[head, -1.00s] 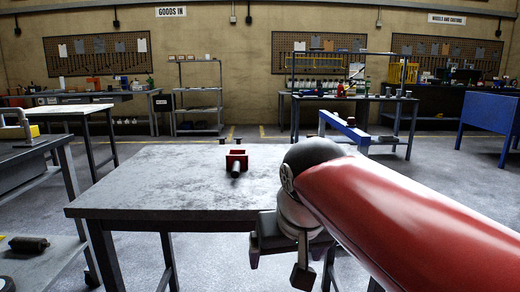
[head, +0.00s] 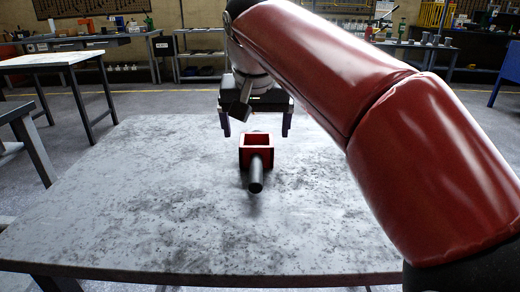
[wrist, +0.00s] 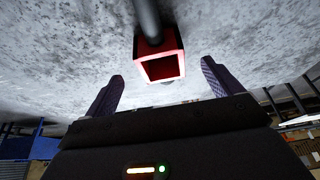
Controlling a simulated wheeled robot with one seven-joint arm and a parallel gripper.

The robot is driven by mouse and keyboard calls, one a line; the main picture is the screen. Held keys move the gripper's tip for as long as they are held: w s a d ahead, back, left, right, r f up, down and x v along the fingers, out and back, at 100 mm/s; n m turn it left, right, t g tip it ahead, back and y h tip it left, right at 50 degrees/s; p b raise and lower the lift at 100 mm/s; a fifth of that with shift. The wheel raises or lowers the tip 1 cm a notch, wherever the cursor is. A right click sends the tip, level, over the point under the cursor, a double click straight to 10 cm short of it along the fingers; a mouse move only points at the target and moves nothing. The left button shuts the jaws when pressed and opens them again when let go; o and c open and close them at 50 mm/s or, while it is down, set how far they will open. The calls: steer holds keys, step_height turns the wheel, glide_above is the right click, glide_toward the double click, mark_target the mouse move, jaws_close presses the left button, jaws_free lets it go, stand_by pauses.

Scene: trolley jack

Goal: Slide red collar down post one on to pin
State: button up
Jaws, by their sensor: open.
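The red collar (head: 257,155) is a square, open box with a dark round handle (head: 256,178) sticking out toward the head camera. It is at the table, near the middle of the head view; whether it rests on the top is unclear. In the wrist view the collar (wrist: 160,62) shows its open mouth, with the dark handle (wrist: 148,20) behind. My gripper (head: 256,130) is open, just beyond the collar, its fingers pointing down. In the wrist view its fingers (wrist: 161,72) flank the collar with gaps on both sides. I cannot make out post one or the pin.
The grey worktable (head: 120,210) is bare around the collar. My red arm covers its right side. A pale-topped bench (head: 50,60) stands at the back left, and cluttered benches line the far wall. Open floor lies behind the table.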

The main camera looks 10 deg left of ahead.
mark_target(256, 142)
steer(key=x, duration=0.5)
steer(key=shift+w+f+b, duration=0.25)
steer(key=shift+b, duration=0.15)
steer(key=shift+r, duration=0.1)
steer(key=c, duration=1.5)
